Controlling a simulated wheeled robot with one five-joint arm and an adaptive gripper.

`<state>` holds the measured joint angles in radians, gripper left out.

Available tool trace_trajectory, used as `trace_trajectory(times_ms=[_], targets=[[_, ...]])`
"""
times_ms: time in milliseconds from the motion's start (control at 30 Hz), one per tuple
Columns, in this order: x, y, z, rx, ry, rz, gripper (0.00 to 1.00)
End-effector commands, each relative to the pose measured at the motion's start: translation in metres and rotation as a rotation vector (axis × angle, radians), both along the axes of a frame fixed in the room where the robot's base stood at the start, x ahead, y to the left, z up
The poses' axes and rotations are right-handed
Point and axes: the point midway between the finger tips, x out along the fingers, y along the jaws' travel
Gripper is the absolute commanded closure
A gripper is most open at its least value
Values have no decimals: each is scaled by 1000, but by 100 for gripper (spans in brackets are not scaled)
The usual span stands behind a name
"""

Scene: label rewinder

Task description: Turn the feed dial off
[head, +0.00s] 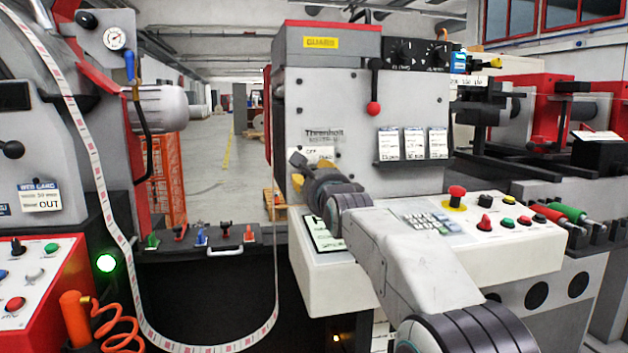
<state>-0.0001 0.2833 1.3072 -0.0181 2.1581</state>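A white plate (309,152) with small lettering that seems to include "OFF" is on the lower left of the grey machine front (345,100), under the name "Threnholt". My gripper (298,171) is right in front of this plate's lower part, with its fingers pointing left. Any dial there is hidden behind my gripper, and I cannot tell whether the fingers touch it. The finger gap is too small to read. Two black knobs (403,51) (438,55) are on a dark panel at the machine's top right; their lettering is too small to read for sure.
A red-knobbed lever (374,108) hangs on the machine front. Below my arm is a white control desk (500,250) with a red mushroom button (456,194) and several smaller buttons. A label web (112,220) loops down at left. Open floor (215,160) shows behind.

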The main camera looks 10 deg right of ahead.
Motion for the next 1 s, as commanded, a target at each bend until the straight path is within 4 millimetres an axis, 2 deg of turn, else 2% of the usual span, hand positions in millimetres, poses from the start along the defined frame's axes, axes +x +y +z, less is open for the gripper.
trace_trajectory(times_ms=[67,100,333,733,1000], targets=[[0,1,2,1,-6,1,84],[0,1,2,1,-6,1,48],[0,0,1,2,-4,0,27],[-5,0,2,2,-3,1,26],[-34,0,1,2,-3,1,26]])
